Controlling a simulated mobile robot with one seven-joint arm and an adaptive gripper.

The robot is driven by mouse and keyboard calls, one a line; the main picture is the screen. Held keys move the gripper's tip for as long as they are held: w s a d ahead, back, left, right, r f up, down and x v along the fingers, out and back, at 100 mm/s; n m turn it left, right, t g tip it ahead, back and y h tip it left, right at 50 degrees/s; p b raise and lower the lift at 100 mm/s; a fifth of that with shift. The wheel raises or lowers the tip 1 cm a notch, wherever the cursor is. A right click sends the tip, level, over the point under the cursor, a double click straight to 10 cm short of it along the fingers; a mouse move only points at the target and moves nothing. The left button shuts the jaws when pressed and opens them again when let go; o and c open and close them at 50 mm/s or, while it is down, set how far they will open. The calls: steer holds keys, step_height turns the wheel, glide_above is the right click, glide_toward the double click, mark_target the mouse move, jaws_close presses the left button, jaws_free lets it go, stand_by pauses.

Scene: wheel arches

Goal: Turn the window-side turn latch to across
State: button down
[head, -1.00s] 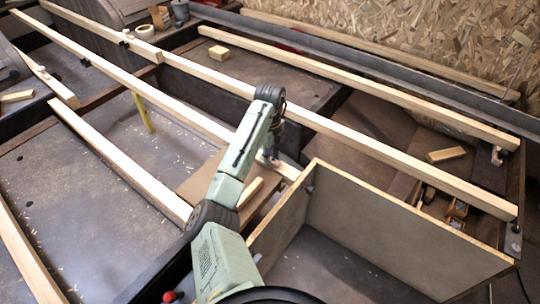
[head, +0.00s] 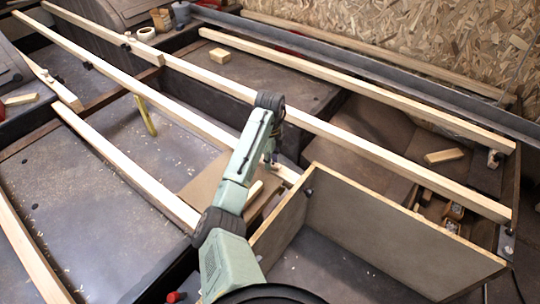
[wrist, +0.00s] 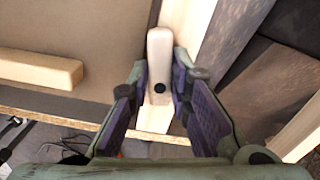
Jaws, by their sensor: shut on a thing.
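The turn latch (wrist: 159,55) is a short pale wooden bar with a rounded end and a dark pivot spot, upright in the wrist view. It lies over a pale wooden rail (wrist: 192,25) that slants up to the right, so the bar is at a small angle to the rail. My gripper (wrist: 160,75) is shut on the latch, one finger on each side. In the head view my gripper (head: 270,158) points down at the middle rail, by the corner of an open box. There it mostly hides the latch.
The thin-walled open box (head: 390,232) stands close to the right of my gripper. Long rails cross the frame, including one behind my arm (head: 370,152). Loose wood blocks (head: 220,55) and a yellow strip (head: 145,115) lie around. Floor at the left (head: 90,215) is mostly clear.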

steer(key=n+p, duration=0.4)
steer(key=p, duration=0.1)
steer(key=shift+s+r+n, duration=0.3)
steer(key=n+p, duration=0.3)
steer(key=shift+s+f+n+p, duration=0.1)
steer(key=shift+s+n+p, duration=0.1)
steer(key=shift+n+p, duration=0.1)
steer(key=n+p, duration=0.2)
steer(key=n, duration=0.1)
steer(key=shift+s+d+n+p, duration=0.1)
steer(key=shift+s+n+p, duration=0.1)
steer(key=shift+n+p, duration=0.15)
steer(key=shift+s+d+f+n+p, duration=0.1)
steer(key=shift+f+n+p, duration=0.1)
steer(key=shift+n+p, duration=1.15)
steer(key=shift+n, duration=0.5)
steer(key=c, duration=1.5)
jaws_free()
